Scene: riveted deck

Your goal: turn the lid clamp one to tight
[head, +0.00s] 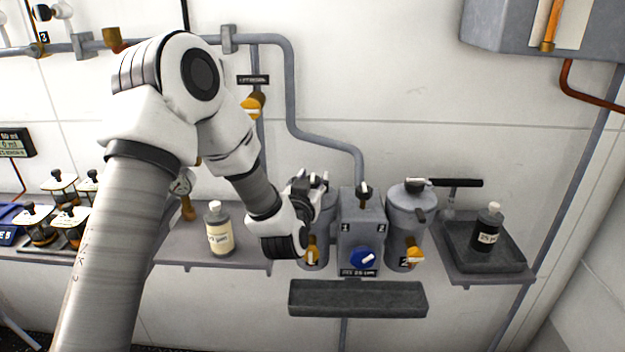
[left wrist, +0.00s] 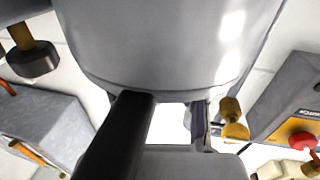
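Two grey canisters flank a grey box (head: 360,225) marked 1 and 2 on the wall. My left gripper (head: 312,183) is at the top of the left canister (head: 318,250) and covers its lid and clamp in the head view. The left wrist view shows a large grey rounded body (left wrist: 165,45) close up, with a black bar (left wrist: 122,135) below it; I cannot tell whether the bar is the clamp handle or my finger. Whether the gripper holds anything is hidden. The right canister (head: 400,225) has a black handle (head: 455,183) pointing right. My right gripper is not in view.
A blue knob (head: 361,258) is on the box, and yellow valve handles are low on the canisters. A dark trough (head: 358,298) sits below. Bottles stand on the left shelf (head: 180,250) and in the right tray (head: 462,228). A pipe (head: 325,140) runs above.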

